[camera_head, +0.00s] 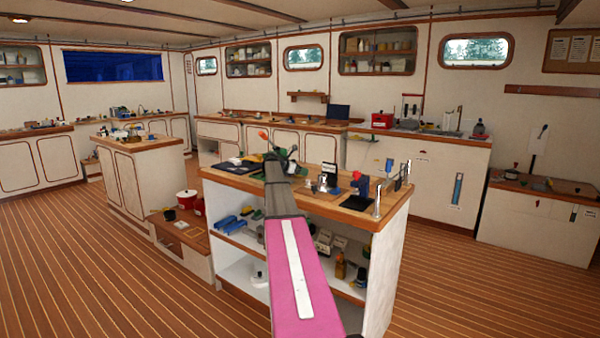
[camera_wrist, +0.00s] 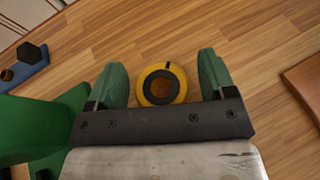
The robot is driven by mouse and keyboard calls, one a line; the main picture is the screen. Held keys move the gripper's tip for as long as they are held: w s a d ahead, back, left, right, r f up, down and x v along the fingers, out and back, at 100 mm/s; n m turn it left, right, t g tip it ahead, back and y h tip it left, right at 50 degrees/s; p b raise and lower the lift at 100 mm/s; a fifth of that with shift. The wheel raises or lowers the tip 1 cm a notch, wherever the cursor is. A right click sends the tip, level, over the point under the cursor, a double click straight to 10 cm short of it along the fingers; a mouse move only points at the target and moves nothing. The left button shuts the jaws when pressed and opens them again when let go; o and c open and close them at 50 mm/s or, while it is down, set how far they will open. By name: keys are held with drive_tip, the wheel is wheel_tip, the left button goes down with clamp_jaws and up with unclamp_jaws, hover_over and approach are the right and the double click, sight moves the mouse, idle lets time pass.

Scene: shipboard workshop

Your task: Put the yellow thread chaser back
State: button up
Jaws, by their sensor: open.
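A yellow ring (camera_wrist: 147,88) with a dark centre, which looks like the yellow thread chaser, lies on a wooden surface in the wrist view. My gripper (camera_wrist: 163,62) is open, with one green finger on each side of the ring. The ring sits between the fingers, and I see gaps on both sides. I cannot tell the height of the fingers above the wood. In the head view my pink arm reaches over the central workbench (camera_head: 385,216). The ring cannot be made out there, and my arm hides part of the bench top.
In the wrist view a large green object (camera_wrist: 35,135) stands close at left, near a blue holder (camera_wrist: 28,68) with dark pieces. A brown edge (camera_wrist: 304,80) is at right. In the head view, a small dark-and-white device (camera_head: 328,178) and a blue-and-red tool (camera_head: 360,186) stand on the bench.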

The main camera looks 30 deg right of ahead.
drive_tip(key=v, duration=1.2)
